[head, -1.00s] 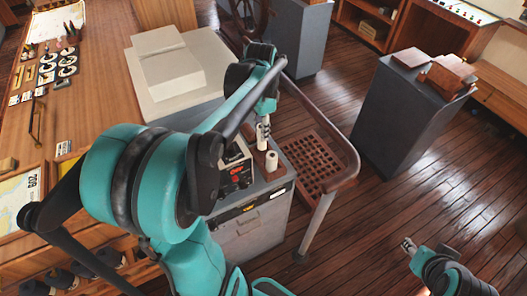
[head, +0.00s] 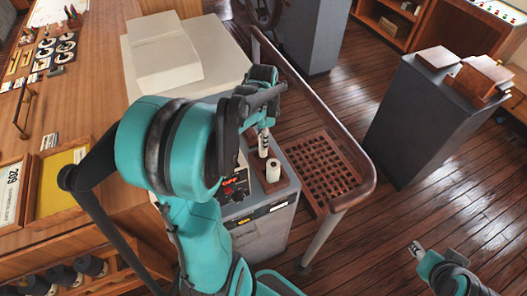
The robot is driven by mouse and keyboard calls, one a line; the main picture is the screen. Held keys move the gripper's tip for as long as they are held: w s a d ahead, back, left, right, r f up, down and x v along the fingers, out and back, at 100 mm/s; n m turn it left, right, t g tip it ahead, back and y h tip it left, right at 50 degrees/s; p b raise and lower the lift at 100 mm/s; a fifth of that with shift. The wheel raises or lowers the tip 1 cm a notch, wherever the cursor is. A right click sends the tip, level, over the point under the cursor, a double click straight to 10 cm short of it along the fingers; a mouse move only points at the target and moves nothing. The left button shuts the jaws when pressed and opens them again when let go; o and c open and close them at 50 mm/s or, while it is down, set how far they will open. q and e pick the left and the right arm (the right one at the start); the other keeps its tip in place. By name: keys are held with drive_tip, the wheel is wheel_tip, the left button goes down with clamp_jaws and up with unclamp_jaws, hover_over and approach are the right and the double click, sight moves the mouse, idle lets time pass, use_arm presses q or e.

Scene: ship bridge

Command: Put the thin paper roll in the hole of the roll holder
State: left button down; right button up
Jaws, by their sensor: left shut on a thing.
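My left gripper (head: 263,143) points down over the grey console at the middle of the head view. It is shut on a slim, pale piece, apparently the thin paper roll (head: 263,152), mostly hidden between the fingers. Just below and right of it, a short white roll (head: 273,171) stands upright on the console top. The hole of the roll holder cannot be made out at this size. My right gripper (head: 416,249) is low at the right, over the floor, far from the console; its finger opening is too small to judge.
The grey console (head: 262,238) has a panel with red markings (head: 234,185) left of the roll. A wooden rail with a grating (head: 322,165) borders it on the right. A large pale box (head: 168,60) stands behind. A dark pedestal (head: 410,125) stands farther right, with open floor between.

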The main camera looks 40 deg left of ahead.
use_arm(q)
drive_tip(key=shift+f, duration=0.5)
drive_tip(key=shift+f+b, duration=0.4)
drive_tip(key=shift+f, duration=1.55)
drive_tip(key=shift+f, duration=0.15)
drive_tip(key=c, duration=1.3)
unclamp_jaws()
